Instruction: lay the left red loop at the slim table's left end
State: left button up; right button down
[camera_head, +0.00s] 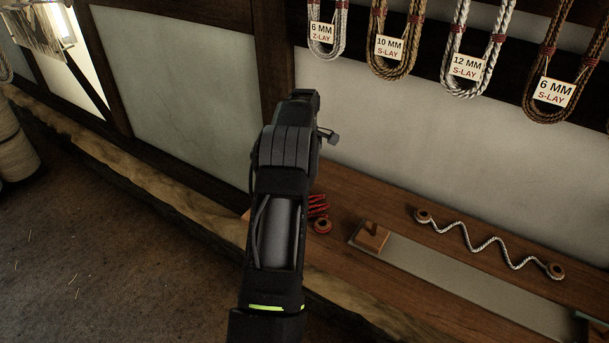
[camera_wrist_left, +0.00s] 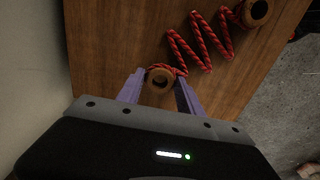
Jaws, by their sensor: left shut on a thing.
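The red rope (camera_wrist_left: 205,48) runs in zigzags between two wooden ring loops on the brown slim table (camera_wrist_left: 100,45). My left gripper (camera_wrist_left: 161,88) is shut on one loop (camera_wrist_left: 160,75), with a purple finger on each side of it. The other loop (camera_wrist_left: 256,11) lies at the top of the wrist view, by the table's edge. In the head view my left arm hides the gripper and the held loop. Part of the red rope (camera_head: 318,205) and one loop (camera_head: 322,227) show just right of the arm, near the slim table's (camera_head: 355,197) left end. My right gripper is not in view.
A wooden block (camera_head: 371,237) sits at the left end of a grey strip (camera_head: 450,281) on the table. A wavy white rope (camera_head: 490,243) with a wooden ring at each end lies behind the strip. Labelled rope coils (camera_head: 395,48) hang on the wall above.

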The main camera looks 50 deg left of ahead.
pick_arm(q)
jog(key=shift+f, duration=0.7)
jog(key=o, duration=1.1)
jog(key=shift+c, duration=0.2)
jog(key=shift+r, duration=0.1)
notch_tip(320, 180, up, 8)
jog(key=b, duration=0.1)
jog(key=shift+s+f, duration=0.15)
jog(key=shift+f, duration=0.1)
